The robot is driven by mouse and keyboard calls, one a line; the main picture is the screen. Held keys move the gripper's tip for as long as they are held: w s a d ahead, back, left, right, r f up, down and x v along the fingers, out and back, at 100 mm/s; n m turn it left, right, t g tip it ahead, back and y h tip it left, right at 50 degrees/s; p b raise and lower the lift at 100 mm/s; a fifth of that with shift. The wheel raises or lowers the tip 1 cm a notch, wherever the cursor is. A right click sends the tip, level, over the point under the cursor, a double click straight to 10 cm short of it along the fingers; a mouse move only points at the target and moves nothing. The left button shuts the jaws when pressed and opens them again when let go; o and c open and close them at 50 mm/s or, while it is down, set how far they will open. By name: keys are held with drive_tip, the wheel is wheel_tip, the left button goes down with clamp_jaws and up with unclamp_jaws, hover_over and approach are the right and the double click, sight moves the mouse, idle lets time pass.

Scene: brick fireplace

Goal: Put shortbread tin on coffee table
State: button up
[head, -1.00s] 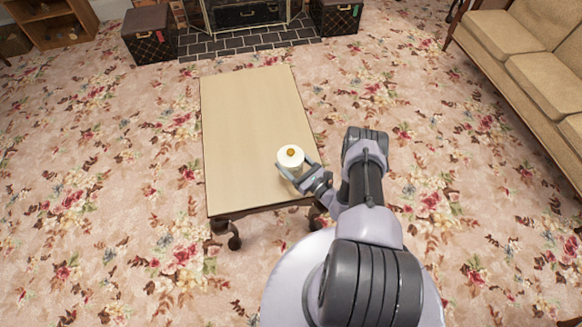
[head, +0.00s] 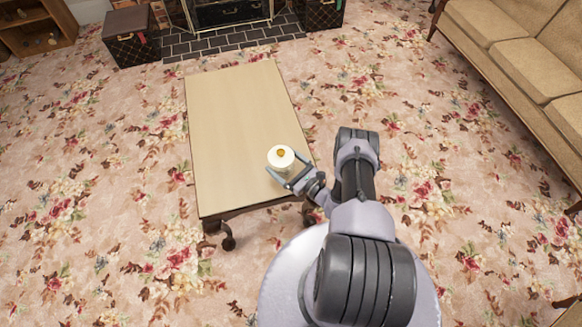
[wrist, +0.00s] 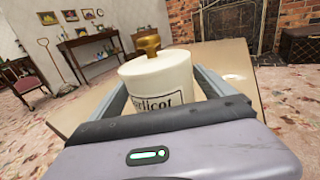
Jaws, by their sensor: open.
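The shortbread tin (head: 281,157) is a cream-white cylinder with a gold knob on its lid. It stands upright at the right side of the pale-topped coffee table (head: 235,110), toward its near end, and appears to rest on the top. The wrist view shows the tin (wrist: 160,85) close up, with dark lettering partly hidden by my gripper. My gripper (head: 283,162) is open, with one finger on each side of the tin. I cannot tell whether either finger touches it. The tin's base is hidden in the wrist view.
The rest of the tabletop is bare. Two dark patterned boxes (head: 131,37) (head: 319,12) flank the fireplace hearth (head: 225,40). A tan sofa (head: 520,55) stands at the right. A wooden shelf (head: 35,28) is at the far left. Flowered carpet around the table is clear.

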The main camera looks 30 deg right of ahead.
drive_tip(key=p+v, duration=0.3)
drive_tip(key=v, duration=0.8)
drive_tip(key=w+a+r+n+g+y, duration=0.2)
drive_tip(key=w+r+n+g+y, duration=0.15)
drive_tip(key=r, duration=0.45)
drive_tip(key=w+a+r+n+g+y, duration=0.25)
drive_tip(key=r+n, duration=0.25)
drive_tip(key=r, duration=0.4)
drive_tip(key=w+a+r+n+g+y, duration=0.25)
drive_tip(key=r+n+g, duration=0.2)
drive_tip(key=r, duration=0.35)
drive_tip(key=s+a+r+n+g+h, duration=0.25)
drive_tip(key=a+r+n+g, duration=0.45)
drive_tip(key=r, duration=0.6)
drive_tip(key=s+a+r+n+t+h, duration=0.3)
drive_tip(key=s+r+n+h, duration=0.1)
drive_tip(key=s+r, duration=0.3)
drive_tip(key=s+a+r+n+t+h, duration=0.3)
drive_tip(key=s+r, duration=0.4)
drive_tip(key=s, duration=0.4)
drive_tip(key=shift+s+a+r+n+h, duration=0.2)
drive_tip(key=shift+a+r+n+h, duration=0.25)
drive_tip(key=shift+n+h, duration=0.35)
